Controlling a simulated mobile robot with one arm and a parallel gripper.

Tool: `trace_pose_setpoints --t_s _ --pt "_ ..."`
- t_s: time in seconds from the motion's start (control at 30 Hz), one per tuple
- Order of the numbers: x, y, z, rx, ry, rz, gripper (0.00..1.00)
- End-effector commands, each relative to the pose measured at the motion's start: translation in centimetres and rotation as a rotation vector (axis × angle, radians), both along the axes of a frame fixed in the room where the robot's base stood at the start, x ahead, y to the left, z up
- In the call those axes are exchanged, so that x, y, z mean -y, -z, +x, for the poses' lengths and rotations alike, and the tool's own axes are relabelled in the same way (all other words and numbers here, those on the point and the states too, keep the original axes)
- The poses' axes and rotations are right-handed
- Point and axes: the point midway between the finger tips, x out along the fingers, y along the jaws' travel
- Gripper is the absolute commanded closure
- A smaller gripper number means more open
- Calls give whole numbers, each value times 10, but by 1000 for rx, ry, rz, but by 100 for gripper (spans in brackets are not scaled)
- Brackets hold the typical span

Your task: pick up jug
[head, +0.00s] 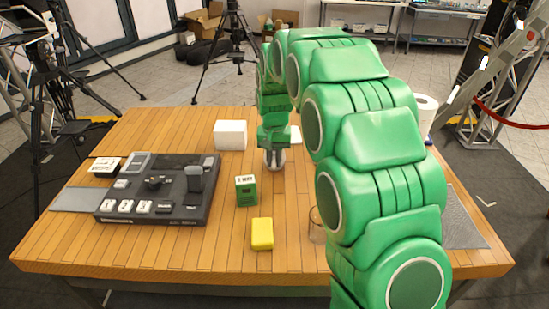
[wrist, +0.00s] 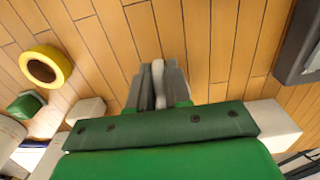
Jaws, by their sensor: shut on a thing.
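My gripper (head: 273,163) is low over the middle of the table, just right of a white box. In the wrist view its two grey fingers (wrist: 158,88) are shut on a narrow, pale, rounded thing (wrist: 158,72). Most of this thing is hidden by the fingers, so I cannot tell whether it is the jug. I also cannot tell whether it touches the table. No whole jug shows clearly. A clear vessel (head: 316,226) stands on the table at right, partly hidden by my arm.
The wooden table (head: 160,245) holds a dark device (head: 150,190) at left, a white box (head: 230,135), a green box (head: 245,190) and a yellow block (head: 262,234). The wrist view shows a yellow ring-shaped thing (wrist: 66,63) and another green item (wrist: 25,105).

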Motion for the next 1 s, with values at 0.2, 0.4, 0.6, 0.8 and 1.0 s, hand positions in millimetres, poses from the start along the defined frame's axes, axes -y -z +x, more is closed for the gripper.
trace_pose_setpoints --t_s 0.2,0.4,0.6,0.8,1.0 --pt "0 0 0 0 0 0 100" --pt "0 0 0 0 0 0 100" --pt "0 -3 0 1 0 0 100" --pt "0 -10 1 2 0 1 100" --pt "0 -25 1 1 0 0 100"
